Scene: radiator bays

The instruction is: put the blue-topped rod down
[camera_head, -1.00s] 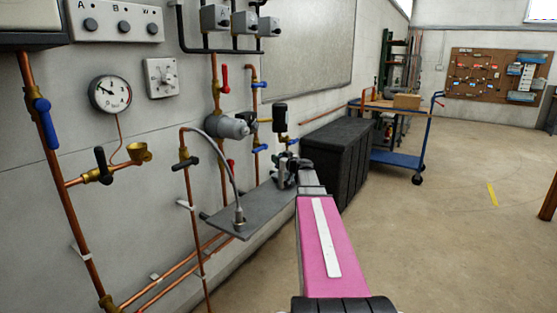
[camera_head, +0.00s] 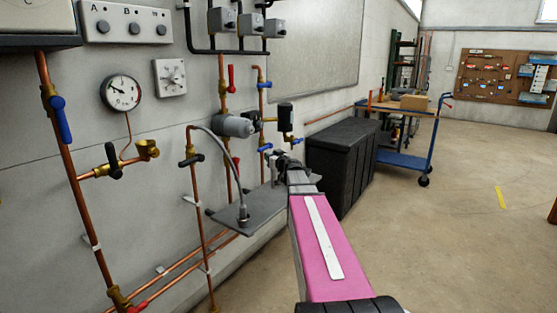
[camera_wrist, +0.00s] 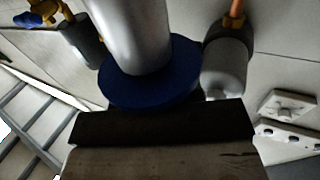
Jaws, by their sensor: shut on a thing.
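In the wrist view, a silver rod with a wide blue disc (camera_wrist: 150,88) fills the upper middle, close to the camera. My gripper (camera_wrist: 160,122) shows as a dark bar across the lower middle, and it is shut on the rod. The exact contact is hidden behind this bar and the disc. In the head view my gripper (camera_head: 278,160) is at the end of the pink arm, at the far right end of a grey wall shelf (camera_head: 257,208). The rod cannot be made out there, and I cannot tell whether it touches the shelf.
A gooseneck hose (camera_head: 228,160) rises from the shelf's near end. Copper pipes with valves, a grey cylinder (camera_head: 235,126) and a black cylinder (camera_head: 285,117) line the wall. A black chest (camera_head: 340,165) stands right of the arm, before a blue trolley (camera_head: 402,161). The floor at right is clear.

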